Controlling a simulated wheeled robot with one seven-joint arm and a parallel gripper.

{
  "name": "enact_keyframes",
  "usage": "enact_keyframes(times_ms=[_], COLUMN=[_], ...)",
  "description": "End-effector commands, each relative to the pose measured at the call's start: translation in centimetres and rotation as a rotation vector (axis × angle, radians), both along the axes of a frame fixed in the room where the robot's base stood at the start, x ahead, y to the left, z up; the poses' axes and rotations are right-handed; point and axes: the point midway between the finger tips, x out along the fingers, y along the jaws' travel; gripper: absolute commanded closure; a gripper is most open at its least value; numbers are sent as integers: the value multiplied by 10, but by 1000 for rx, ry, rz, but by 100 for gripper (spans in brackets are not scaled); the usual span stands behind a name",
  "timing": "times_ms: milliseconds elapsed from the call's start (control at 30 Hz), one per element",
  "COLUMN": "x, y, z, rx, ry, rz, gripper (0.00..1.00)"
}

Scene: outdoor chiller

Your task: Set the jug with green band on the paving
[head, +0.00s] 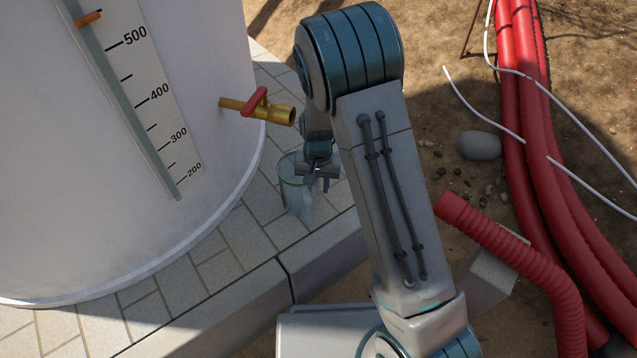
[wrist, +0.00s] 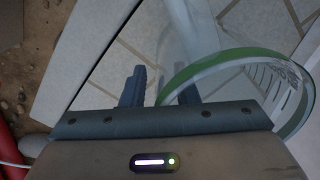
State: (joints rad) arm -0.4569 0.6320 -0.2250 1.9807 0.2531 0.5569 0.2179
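The clear jug (head: 297,198) with a green band at its rim is upright over the paving (head: 235,240), near the kerb edge and below the brass tap. Its base appears to be on the slabs, but contact is hard to make out. The green band (wrist: 178,83) shows large in the wrist view. My gripper (head: 319,183) is at the jug's rim. In the wrist view its two fingers (wrist: 162,92) stand apart, one outside the rim and one seen inside or through the clear wall. A gap shows between the fingers and the wall.
A large white tank (head: 90,200) with a level scale stands at left. The brass tap (head: 262,108) with a red handle juts out just above the jug. Red hoses (head: 540,150) and a grey stone (head: 480,145) lie on the soil at right. Paving is free at left front.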

Motion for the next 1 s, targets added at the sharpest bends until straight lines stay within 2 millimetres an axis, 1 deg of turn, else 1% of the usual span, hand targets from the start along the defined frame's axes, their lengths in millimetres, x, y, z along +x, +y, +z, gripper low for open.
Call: enact_keyframes(times_ms=[200, 333, 467, 700, 800, 1000], x=[0, 0, 0, 0, 0, -3], y=[0, 0, 0, 0, 0, -3], z=[1, 7, 24, 66, 77, 86], rx=[0, 1, 2, 1, 1, 7], ry=[0, -1, -1, -2, 0, -2], rz=[0, 0, 0, 1, 0, 1], gripper=[73, 73, 73, 73, 73, 73])
